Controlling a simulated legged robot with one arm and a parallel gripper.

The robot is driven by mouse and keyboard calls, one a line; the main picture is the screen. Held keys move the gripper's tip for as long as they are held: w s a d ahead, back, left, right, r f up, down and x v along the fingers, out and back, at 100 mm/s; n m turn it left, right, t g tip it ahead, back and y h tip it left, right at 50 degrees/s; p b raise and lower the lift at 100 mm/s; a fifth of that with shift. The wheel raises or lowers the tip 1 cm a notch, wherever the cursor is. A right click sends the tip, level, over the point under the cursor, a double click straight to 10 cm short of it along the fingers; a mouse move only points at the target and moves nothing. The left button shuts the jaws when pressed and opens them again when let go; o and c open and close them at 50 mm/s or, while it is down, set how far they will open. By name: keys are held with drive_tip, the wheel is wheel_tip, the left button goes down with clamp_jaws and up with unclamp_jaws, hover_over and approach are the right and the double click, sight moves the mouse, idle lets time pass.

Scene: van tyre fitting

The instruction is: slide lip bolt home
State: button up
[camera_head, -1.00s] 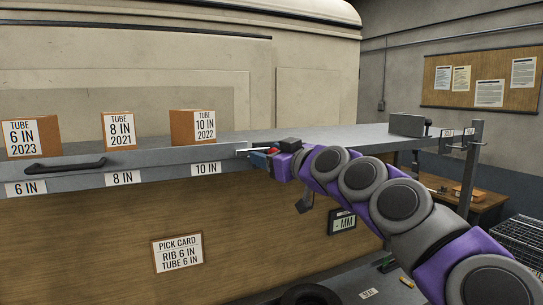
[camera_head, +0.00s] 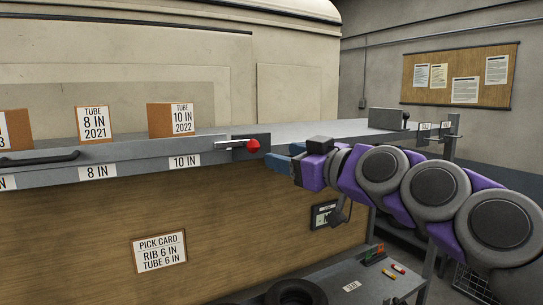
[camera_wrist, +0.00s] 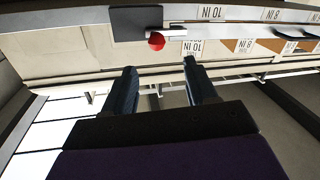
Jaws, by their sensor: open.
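The lip bolt is a silver rod with a red knob (camera_head: 253,146) on a dark plate (camera_head: 262,142) at the shelf's front lip, right of the "10 IN" label. In the wrist view the red knob (camera_wrist: 156,41) and its dark plate (camera_wrist: 136,23) show upside down, ahead of my fingers. My gripper (camera_head: 280,163) is just right of and slightly below the knob, apart from it. In the wrist view my gripper (camera_wrist: 162,82) has its two blue-grey fingers spread, with nothing between them.
The grey shelf lip (camera_head: 130,160) runs left with a dark handle (camera_head: 40,158). Tube boxes, including the 10 IN box (camera_head: 173,120), stand on the shelf. A pick card (camera_head: 159,251) hangs below. A lower bench (camera_head: 345,272) holds small items and a tyre.

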drive_tip(key=shift+v, duration=2.25)
drive_tip(key=s+a+f+m+g+h+b, duration=0.15)
drive_tip(key=s+f, duration=0.35)
drive_tip(key=f, duration=0.5)
drive_tip(key=s+f+g+h+b, duration=0.3)
drive_tip(key=s+f, duration=0.1)
drive_tip(key=f, duration=0.7)
drive_tip(key=s+f+m+g+h+b, duration=0.1)
drive_tip(key=s+f+g+h+b, duration=0.3)
drive_tip(key=f, duration=0.6)
drive_tip(key=s+d+f+m+g+h+b, duration=0.2)
drive_tip(key=s+d+f+m+g, duration=0.1)
drive_tip(key=s+d+f, duration=0.4)
drive_tip(key=s+d+f+m+g+h+b, duration=0.2)
drive_tip(key=s+d+f+m, duration=0.4)
drive_tip(key=s+f, duration=0.8)
wheel_tip(320, 180, down, 3)
drive_tip(key=shift+d+f+g, duration=0.1)
drive_tip(key=shift+d+g, duration=0.35)
drive_tip(key=shift+g, duration=0.1)
